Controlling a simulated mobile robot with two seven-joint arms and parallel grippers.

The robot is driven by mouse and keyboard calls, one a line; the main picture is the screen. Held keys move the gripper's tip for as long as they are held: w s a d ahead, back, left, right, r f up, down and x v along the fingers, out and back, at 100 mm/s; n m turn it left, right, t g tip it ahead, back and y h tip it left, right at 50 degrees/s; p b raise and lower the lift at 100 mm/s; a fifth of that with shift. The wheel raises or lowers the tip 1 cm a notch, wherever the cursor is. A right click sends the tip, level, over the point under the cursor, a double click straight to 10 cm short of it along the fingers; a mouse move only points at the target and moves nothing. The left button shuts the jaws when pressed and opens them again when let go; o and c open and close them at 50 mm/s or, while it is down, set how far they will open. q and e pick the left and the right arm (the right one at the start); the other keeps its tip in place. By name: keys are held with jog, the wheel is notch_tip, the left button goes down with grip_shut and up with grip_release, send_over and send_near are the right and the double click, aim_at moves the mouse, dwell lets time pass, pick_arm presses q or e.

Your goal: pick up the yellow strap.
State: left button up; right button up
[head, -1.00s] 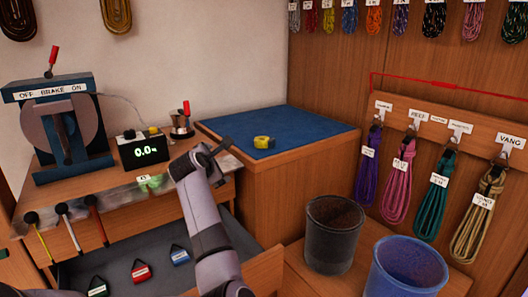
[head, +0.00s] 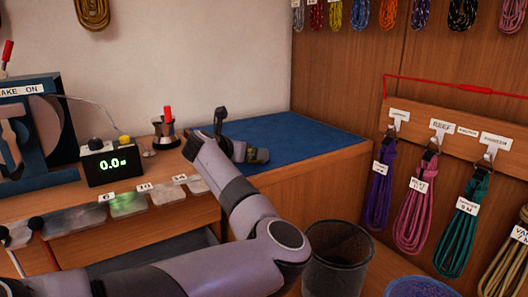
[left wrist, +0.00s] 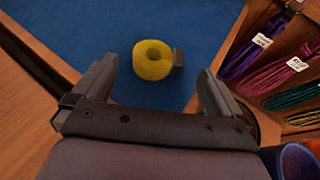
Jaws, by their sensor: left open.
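The yellow strap (left wrist: 153,60) is a small round coil with a short dark grey end piece on its right side. In the left wrist view it lies on the blue mat (left wrist: 200,20), between and just beyond the fingertips. My left gripper (left wrist: 158,72) is open and empty, its two grey fingers apart on either side of the coil. In the head view my left gripper (head: 242,135) is over the left part of the blue mat (head: 300,133) and hides most or all of the strap. My right gripper is in neither view.
Hanging purple (head: 379,196), pink (head: 415,215) and teal (head: 461,225) ropes are to the right. A dark bin (head: 336,262) stands below. The mat's right side is clear.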

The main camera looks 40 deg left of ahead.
pick_arm(q)
jog(key=shift+w+a, duration=0.1)
jog(key=shift+w, duration=0.1)
jog(key=shift+x, duration=0.9)
jog(key=b+x, duration=0.1)
jog(key=x, duration=0.2)
jog(key=shift+w+a+f, duration=0.15)
jog(key=shift+w+f, duration=0.05)
jog(key=shift+w+a+f, duration=0.15)
jog(key=shift+w+f, duration=0.05)
jog(key=shift+w, duration=0.4)
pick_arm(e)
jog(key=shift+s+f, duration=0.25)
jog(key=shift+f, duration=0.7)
pick_arm(q)
jog(key=c, duration=0.9)
